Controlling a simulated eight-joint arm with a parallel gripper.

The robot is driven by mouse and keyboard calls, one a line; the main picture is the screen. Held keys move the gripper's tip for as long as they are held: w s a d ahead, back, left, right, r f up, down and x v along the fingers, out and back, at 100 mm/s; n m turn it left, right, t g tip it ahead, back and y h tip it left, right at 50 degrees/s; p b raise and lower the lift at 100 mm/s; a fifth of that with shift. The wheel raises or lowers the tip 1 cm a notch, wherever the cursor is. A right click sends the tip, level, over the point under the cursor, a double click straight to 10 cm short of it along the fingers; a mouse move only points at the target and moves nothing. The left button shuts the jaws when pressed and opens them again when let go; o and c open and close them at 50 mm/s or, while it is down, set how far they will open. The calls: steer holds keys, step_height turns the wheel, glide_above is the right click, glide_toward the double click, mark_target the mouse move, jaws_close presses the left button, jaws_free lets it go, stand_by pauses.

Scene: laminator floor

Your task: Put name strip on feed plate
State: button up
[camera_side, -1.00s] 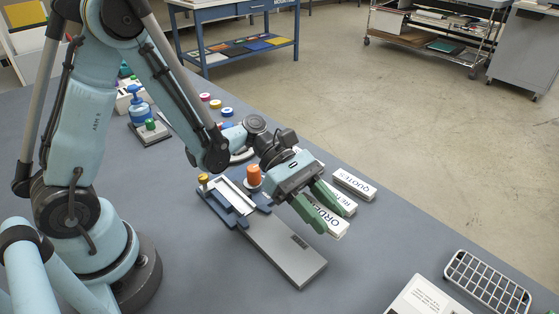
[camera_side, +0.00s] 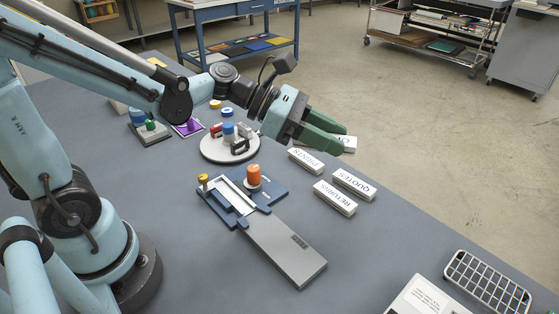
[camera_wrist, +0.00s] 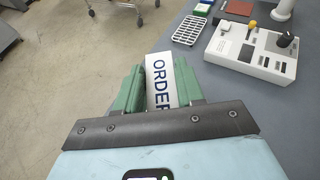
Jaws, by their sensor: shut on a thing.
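My gripper (camera_side: 325,135) has green fingers and is shut on a white name strip lettered ORDERS, whose end (camera_side: 349,142) shows past the fingers. In the wrist view the strip (camera_wrist: 159,80) lies between the fingers, its last letters hidden by the gripper. Three other white strips lie on the table: PRINTS (camera_side: 307,162), QUOTES (camera_side: 354,184) and RETURNS (camera_side: 335,198). A long bare grey plate (camera_side: 284,250), which looks like the feed plate, extends from a blue fixture (camera_side: 218,208) nearer the camera than my gripper.
The fixture carries an orange knob (camera_side: 253,175) and a yellow knob (camera_side: 203,178). A round white stand (camera_side: 229,155) with small coloured-topped items stands behind it, left of my gripper. A wire rack (camera_side: 487,281) and a pale device (camera_side: 428,298) are at lower right.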

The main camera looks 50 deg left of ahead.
steer(key=w+a+r+n+t+y, duration=0.1)
steer(key=a+r+n+t+y, duration=0.55)
steer(key=a+r, duration=0.55)
steer(key=d+f+m+g+h, duration=0.2)
steer(key=d+f, duration=0.1)
steer(key=d+f+m+g+h, duration=0.1)
steer(key=d+f+h, duration=0.1)
steer(key=d+f, duration=0.2)
steer(key=d+f+m+g+h, duration=0.2)
steer(key=d+f, duration=0.2)
steer(key=shift+s+m+g, duration=0.1)
steer(key=shift+m+g, duration=0.25)
steer(key=s+d+f+m+g+h, duration=0.3)
steer(key=s+d+f+m+g, duration=0.4)
steer(key=s+d+f+g, duration=0.1)
steer(key=shift+s+d+f, duration=0.3)
steer(key=shift+s+d, duration=0.25)
steer(key=shift+s, duration=0.6)
